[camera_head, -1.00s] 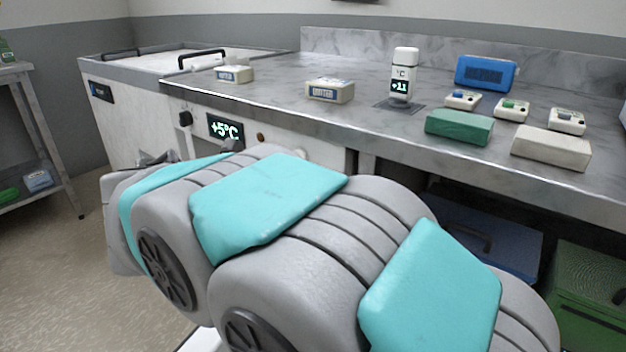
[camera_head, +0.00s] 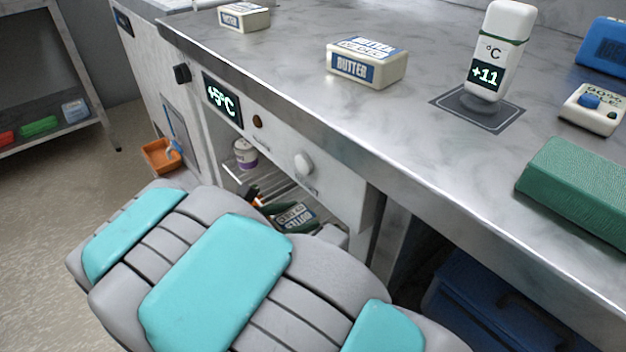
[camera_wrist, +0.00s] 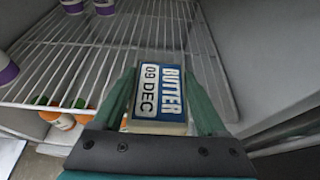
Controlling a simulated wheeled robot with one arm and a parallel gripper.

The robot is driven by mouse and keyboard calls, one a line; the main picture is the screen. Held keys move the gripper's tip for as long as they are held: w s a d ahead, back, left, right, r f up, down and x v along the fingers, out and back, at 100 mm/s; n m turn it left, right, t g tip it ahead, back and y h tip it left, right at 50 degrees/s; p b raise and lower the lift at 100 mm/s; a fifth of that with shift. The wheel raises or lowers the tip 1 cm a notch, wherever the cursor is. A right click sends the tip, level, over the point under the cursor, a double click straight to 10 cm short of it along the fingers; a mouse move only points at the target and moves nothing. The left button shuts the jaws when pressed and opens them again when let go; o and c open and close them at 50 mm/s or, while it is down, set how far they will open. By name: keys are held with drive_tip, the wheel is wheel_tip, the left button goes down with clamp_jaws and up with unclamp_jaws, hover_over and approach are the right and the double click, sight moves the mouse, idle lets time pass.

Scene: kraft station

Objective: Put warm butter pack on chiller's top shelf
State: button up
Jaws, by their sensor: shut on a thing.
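My gripper (camera_wrist: 160,95) is shut on a butter pack (camera_wrist: 158,92) with a blue and white label reading BUTTER, 09 DEC. In the head view the held pack (camera_head: 296,216) shows inside the open chiller front, partly hidden by my arm. The chiller (camera_head: 338,185) has a +5°C display (camera_head: 222,100). In the wrist view its wire shelf (camera_wrist: 60,62) lies to the left of and beyond the pack. I cannot tell whether the pack touches the shelf.
The near shelf middle is clear. On the counter are two butter packs (camera_head: 366,64) (camera_head: 243,17), a +11 thermometer (camera_head: 498,50) and a green block (camera_head: 580,190).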

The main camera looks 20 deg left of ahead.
drive_tip(key=w+a, duration=0.1)
drive_tip(key=w, duration=0.2)
drive_tip(key=w+a, duration=0.2)
drive_tip(key=w, duration=0.2)
drive_tip(key=w+a+f+p, duration=0.1)
drive_tip(key=w+a, duration=0.1)
drive_tip(key=w, duration=0.1)
drive_tip(key=shift+w+a, duration=0.1)
drive_tip(key=shift+w, duration=0.2)
drive_tip(key=shift+f, duration=1.75)
drive_tip(key=shift+f, duration=0.1)
drive_tip(key=o, duration=1.6)
drive_tip(key=shift+c, duration=0.2)
drive_tip(key=shift+s+a+r, duration=0.2)
drive_tip(key=v, duration=1.1)
drive_tip(key=shift+s, duration=0.3)
